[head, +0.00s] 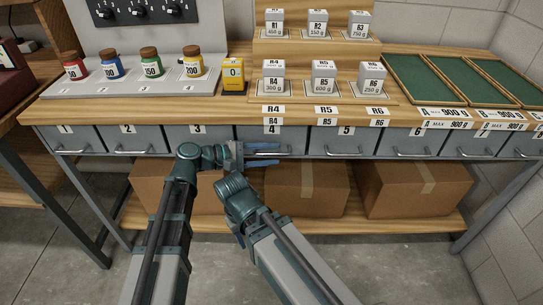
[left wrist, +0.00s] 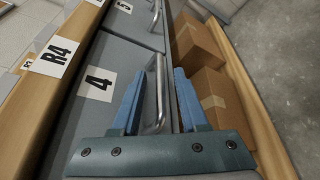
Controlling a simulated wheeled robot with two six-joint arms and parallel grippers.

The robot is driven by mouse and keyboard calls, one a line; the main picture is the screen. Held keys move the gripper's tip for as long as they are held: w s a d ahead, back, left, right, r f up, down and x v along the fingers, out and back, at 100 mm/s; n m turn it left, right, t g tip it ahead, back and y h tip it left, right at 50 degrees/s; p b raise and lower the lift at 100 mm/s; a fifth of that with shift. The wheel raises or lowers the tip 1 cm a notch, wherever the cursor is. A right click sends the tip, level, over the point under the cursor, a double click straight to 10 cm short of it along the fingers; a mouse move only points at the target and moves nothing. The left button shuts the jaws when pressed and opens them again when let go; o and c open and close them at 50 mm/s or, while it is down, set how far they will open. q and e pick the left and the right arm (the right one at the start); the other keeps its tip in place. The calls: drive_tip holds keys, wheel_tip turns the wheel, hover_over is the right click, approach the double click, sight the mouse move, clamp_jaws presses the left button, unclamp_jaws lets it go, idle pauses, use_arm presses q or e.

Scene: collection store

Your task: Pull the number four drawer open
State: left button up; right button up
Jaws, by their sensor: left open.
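The number four drawer (head: 283,139) is a grey drawer front under the bench top, marked with a 4 label. It looks shut, level with its neighbours. Its metal bar handle (head: 288,154) is partly covered by my left gripper (head: 278,154). In the left wrist view, the drawer front (left wrist: 75,125) and its 4 label fill the left side. The handle (left wrist: 160,95) lies between the two blue fingers of my left gripper (left wrist: 159,75), which is open with a gap to the bar. My right arm shows in the head view, but its gripper cannot be made out.
Drawer 3 (head: 199,139) and drawer 5 (head: 334,143) flank it. Cardboard boxes (head: 307,190) stand on the lower shelf (head: 350,225) below. Jars, a yellow block (head: 233,75) and labelled weights stand on the bench. Green trays (head: 423,80) lie at the right.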

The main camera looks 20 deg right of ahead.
use_arm(q)
drive_tip(key=shift+d, duration=0.35)
clamp_jaws()
drive_tip(key=shift+f, duration=0.1)
idle(1.2)
